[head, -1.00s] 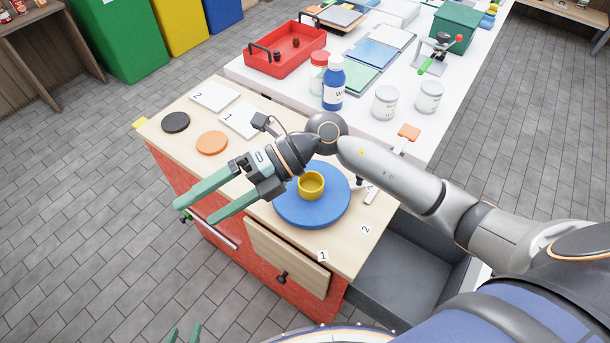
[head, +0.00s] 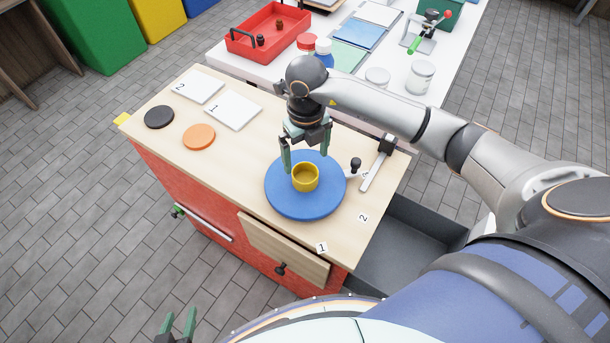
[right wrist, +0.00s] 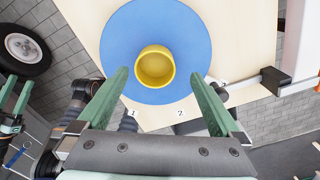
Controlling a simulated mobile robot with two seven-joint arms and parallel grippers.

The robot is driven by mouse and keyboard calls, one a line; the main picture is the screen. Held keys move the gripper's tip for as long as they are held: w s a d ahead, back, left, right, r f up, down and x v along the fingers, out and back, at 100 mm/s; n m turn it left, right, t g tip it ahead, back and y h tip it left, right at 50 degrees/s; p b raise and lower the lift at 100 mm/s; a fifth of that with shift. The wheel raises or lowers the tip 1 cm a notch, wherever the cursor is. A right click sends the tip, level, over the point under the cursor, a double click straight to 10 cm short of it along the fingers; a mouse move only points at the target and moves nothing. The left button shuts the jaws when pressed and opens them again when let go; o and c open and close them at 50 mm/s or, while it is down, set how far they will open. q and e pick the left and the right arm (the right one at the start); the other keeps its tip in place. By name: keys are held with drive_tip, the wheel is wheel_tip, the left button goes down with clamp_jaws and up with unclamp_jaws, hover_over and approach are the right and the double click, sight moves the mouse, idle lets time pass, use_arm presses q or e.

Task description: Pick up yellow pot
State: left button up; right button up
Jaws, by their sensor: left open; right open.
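The yellow pot (head: 305,177) stands upright on a round blue disc (head: 290,208) on the wooden workbench (head: 246,181). In the right wrist view the pot (right wrist: 155,67) lies beyond and between my fingertips, on the blue disc (right wrist: 120,35). My right gripper (head: 306,163) points down over the disc, open, with its green fingers on the far side of the pot. The right wrist view also shows its fingers (right wrist: 162,75) spread wide and empty. My left gripper (head: 178,326) is open and empty at the lower left, off the bench.
An orange disc (head: 199,137), a black disc (head: 159,117) and white cards (head: 233,110) lie on the bench's left part. A metal clamp-like tool (head: 377,165) lies right of the blue disc. An open grey drawer (head: 411,236) is at the right. A white table with bottles stands behind.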

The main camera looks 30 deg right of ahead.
sight(304, 179)
drive_tip(key=f, duration=0.5)
drive_tip(key=shift+s+a+f+p, duration=0.15)
drive_tip(key=shift+a+f+p, duration=0.15)
drive_tip(key=shift+f+p, duration=0.05)
drive_tip(key=shift+c, duration=0.2)
drive_tip(key=c, duration=1.2)
